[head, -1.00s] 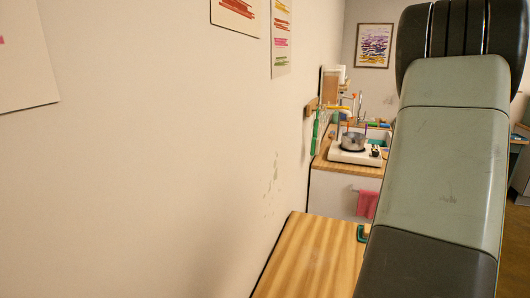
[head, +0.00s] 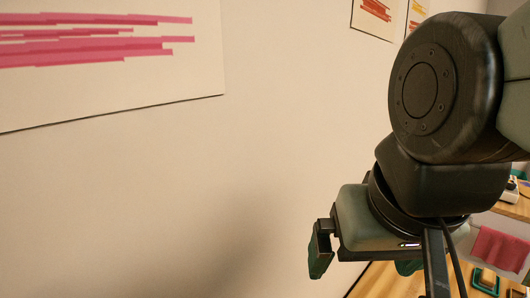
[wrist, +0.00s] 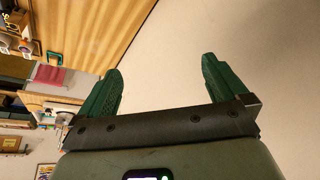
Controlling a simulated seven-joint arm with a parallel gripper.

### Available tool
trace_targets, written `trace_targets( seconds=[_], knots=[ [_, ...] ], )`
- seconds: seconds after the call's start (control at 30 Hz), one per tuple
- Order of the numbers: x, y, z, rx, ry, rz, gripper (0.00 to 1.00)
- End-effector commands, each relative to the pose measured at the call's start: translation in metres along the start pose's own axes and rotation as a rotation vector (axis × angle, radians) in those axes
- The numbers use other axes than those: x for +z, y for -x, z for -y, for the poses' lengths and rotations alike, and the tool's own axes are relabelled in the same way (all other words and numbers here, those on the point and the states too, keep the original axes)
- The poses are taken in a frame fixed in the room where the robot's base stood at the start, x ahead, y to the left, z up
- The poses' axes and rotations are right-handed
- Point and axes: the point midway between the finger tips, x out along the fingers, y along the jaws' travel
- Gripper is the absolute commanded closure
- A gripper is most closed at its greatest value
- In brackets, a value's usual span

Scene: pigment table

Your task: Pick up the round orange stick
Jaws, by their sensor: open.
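I cannot make out a round orange stick in the current head or wrist view. My gripper (head: 361,266) hangs low in the right half of the head view, in front of the wall and above the wooden table (head: 373,282). In the wrist view my gripper (wrist: 160,66) shows two green fingers spread wide apart with nothing between them. The wooden table (wrist: 100,38) lies beyond the left finger, and bare wall fills the space behind the right one.
A pale wall (head: 250,140) runs close along the left, with a picture of pink strokes (head: 110,60). At the lower right are a pink towel (head: 500,248) and a teal frame-like item (head: 485,280) on wood. My arm hides much of the right side.

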Motion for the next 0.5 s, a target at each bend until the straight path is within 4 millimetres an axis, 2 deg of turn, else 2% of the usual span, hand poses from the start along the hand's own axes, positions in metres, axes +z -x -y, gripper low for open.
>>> trace_targets(
  seconds=[0.03, 0.37, 0.5],
  knots=[
    [-0.0019, 0.0041, 0.0003, 0.001, 0.022, -0.039, 0.02],
    [-0.0053, 0.0081, 0.0004, 0.003, 0.053, -0.082, 0.52],
    [-0.0054, 0.0082, 0.0004, 0.003, 0.051, -0.082, 0.52]
  ],
)
